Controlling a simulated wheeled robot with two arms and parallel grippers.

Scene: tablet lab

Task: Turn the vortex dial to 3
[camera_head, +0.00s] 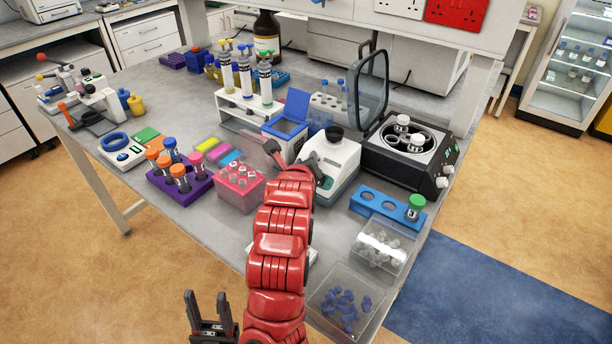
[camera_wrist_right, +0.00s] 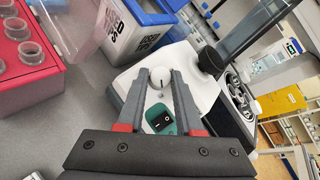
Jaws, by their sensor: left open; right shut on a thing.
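The vortex mixer (camera_head: 343,153) is a white unit with a black cup (camera_head: 334,133) on top, near the middle of the bench. In the right wrist view, its white body (camera_wrist_right: 199,88) carries a small round white dial (camera_wrist_right: 161,79) with a dark pointer mark, above a green panel (camera_wrist_right: 154,111) with a black rocker switch. My right gripper (camera_wrist_right: 161,76) is shut on the dial, one finger on each side. It also shows in the head view (camera_head: 308,159), where the dial is hidden. Dial numbers are not readable. My left gripper (camera_head: 209,312) is open and empty, low in front of the bench.
A blue rack (camera_head: 380,204) and clear bins (camera_head: 383,246) lie right of my right arm.

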